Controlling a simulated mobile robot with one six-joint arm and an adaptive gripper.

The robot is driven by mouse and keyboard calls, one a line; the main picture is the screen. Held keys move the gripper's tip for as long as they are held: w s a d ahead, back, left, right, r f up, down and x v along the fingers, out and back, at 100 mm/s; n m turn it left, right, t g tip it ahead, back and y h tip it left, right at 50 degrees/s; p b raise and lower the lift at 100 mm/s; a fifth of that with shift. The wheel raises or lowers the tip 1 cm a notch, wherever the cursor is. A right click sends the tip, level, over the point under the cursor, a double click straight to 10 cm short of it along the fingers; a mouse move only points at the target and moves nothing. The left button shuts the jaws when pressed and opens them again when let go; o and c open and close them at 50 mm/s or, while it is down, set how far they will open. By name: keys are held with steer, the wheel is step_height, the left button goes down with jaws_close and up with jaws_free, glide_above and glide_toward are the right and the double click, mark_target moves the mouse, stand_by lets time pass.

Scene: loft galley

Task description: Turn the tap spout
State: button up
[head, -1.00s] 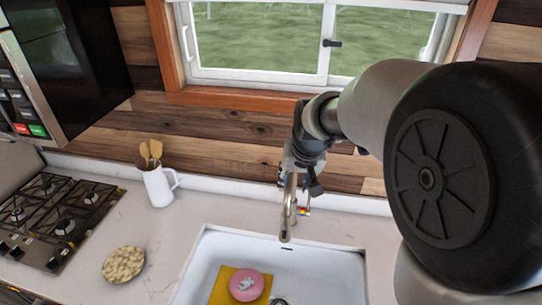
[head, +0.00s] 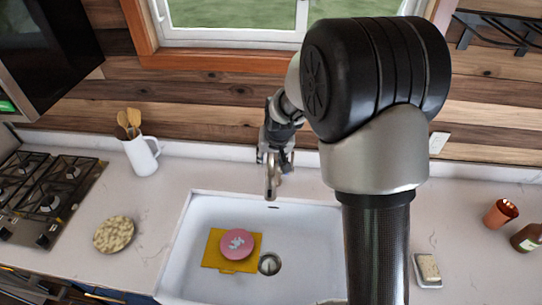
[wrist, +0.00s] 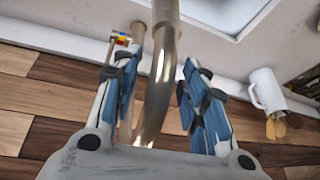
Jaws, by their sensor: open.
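The tap spout (head: 270,186) is a brushed-metal curved tube hanging over the back edge of the white sink (head: 183,243). In the wrist view the spout (wrist: 162,75) runs between the two blue-padded fingers of my gripper (wrist: 155,72). The fingers are apart, with a visible gap on each side of the tube. A small lever with red, blue and yellow marks (wrist: 122,40) is beside the left finger. In the head view my gripper (head: 274,155) is at the top of the spout and hides much of the tap.
A white jug of utensils (head: 141,157) stands left, with a hob (head: 45,200) beyond. A copper cup (head: 500,213) and a bottle (head: 527,238) stand right.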

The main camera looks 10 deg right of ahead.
steer(key=shift+c, duration=0.5)
jaws_close()
